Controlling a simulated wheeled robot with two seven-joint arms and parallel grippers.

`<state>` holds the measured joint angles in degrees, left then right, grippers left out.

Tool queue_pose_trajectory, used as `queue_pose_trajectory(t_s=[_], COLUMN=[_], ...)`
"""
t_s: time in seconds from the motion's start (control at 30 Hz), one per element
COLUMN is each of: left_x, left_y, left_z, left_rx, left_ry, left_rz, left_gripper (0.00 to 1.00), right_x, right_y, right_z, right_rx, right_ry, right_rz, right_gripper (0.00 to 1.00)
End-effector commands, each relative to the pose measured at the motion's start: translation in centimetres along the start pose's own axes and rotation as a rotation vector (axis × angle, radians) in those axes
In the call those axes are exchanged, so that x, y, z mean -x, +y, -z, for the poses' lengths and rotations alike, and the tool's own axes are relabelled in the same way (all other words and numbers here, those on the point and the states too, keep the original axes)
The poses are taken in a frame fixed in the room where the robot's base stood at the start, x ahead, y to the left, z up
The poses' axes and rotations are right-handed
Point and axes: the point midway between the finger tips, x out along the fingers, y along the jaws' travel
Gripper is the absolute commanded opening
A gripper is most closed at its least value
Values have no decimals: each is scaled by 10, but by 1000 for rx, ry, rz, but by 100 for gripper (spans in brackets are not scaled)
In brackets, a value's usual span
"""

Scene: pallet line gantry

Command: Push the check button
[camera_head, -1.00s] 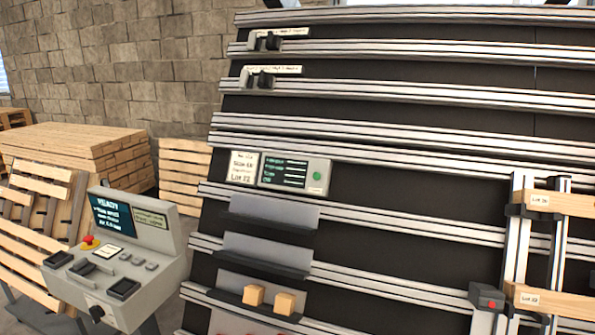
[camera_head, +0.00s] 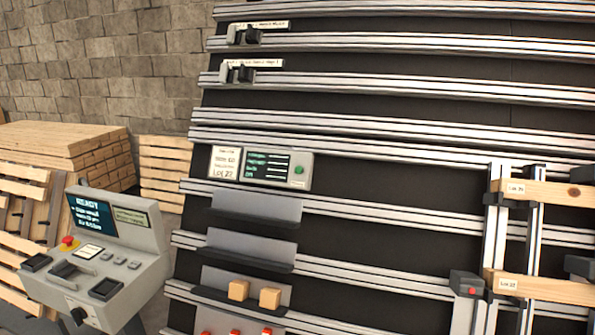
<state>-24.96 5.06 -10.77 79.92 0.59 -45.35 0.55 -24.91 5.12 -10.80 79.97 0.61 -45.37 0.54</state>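A grey check panel (camera_head: 277,167) is mounted on the rail frame, with a dark screen of text lines and a round green button (camera_head: 299,170) at its right end. A white label card (camera_head: 225,162) reading "Lot 22" sits at its left. A grey control console (camera_head: 100,255) stands at lower left, with a lit screen (camera_head: 91,213), a red button on a yellow base (camera_head: 68,243) and several small keys. I cannot read any button marked "check". Neither of my grippers shows in the head view.
Grey shelves (camera_head: 255,208) hang below the panel; the lowest carries two small wooden blocks (camera_head: 238,290). Stacked pallets (camera_head: 65,150) stand at left.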

Motion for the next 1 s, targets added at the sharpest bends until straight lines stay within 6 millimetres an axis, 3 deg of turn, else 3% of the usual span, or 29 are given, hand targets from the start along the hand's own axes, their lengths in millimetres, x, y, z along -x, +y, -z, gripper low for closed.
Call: queue_pose_trajectory(t_s=[0.27, 0.4, 0.47, 1.0], left_x=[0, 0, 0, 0], left_y=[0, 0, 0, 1], left_z=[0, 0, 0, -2], left_rx=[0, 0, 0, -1], left_ry=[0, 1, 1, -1], left_rz=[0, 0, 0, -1], left_gripper=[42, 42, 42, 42], right_x=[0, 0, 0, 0], right_y=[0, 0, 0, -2], right_z=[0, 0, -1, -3], right_rx=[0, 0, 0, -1], right_ry=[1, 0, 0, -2], right_rz=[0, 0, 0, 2], right_gripper=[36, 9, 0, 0])
